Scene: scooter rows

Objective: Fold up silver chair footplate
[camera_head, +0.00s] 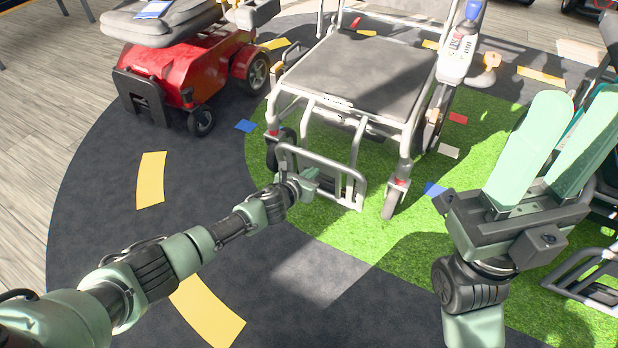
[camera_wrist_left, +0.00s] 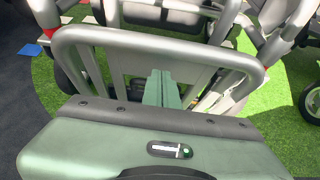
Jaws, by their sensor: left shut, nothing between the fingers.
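The silver chair (camera_head: 365,70) has a dark seat and stands on the green and dark floor in the head view. Its footplate (camera_head: 358,192) is a silver tube loop at the chair's front, low between the front wheels. The loop (camera_wrist_left: 110,38) spans the left wrist view. My left gripper (camera_head: 312,176) is shut and empty at the footplate; its fingers (camera_wrist_left: 163,88) point into the loop, below its top bar. I cannot tell whether they touch it. My right gripper (camera_head: 581,98) is open and empty in the right foreground, away from the chair.
A red scooter (camera_head: 195,65) with a grey seat stands at the upper left. A white bottle (camera_head: 460,48) with a blue top is beside the chair's right side. Another chair's metal parts (camera_head: 590,275) show at the right edge.

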